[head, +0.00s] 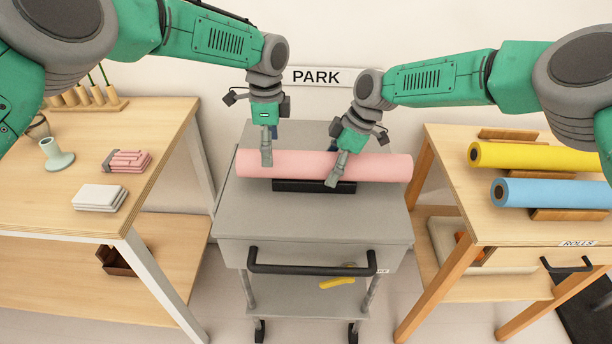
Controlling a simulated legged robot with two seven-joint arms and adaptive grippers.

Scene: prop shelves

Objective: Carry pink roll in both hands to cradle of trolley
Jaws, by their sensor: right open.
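The pink roll (388,167) lies level across the black cradle (290,186) on top of the grey trolley (315,223). Its ends stick out past the cradle on both sides. My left gripper (267,150) points down over the roll's left part, one finger in front and the other mostly hidden behind it. I cannot tell whether it grips the roll. My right gripper (339,165) is open and tilted, straddling the roll right of its middle, with one finger in front of it.
A wooden table (160,160) at left holds white pads (99,197), a pink bundle (127,160) and a pale green vase (56,156). At right, a wooden stand (450,215) bears yellow (535,156) and blue (550,192) rolls. The trolley's black handle (312,269) faces me.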

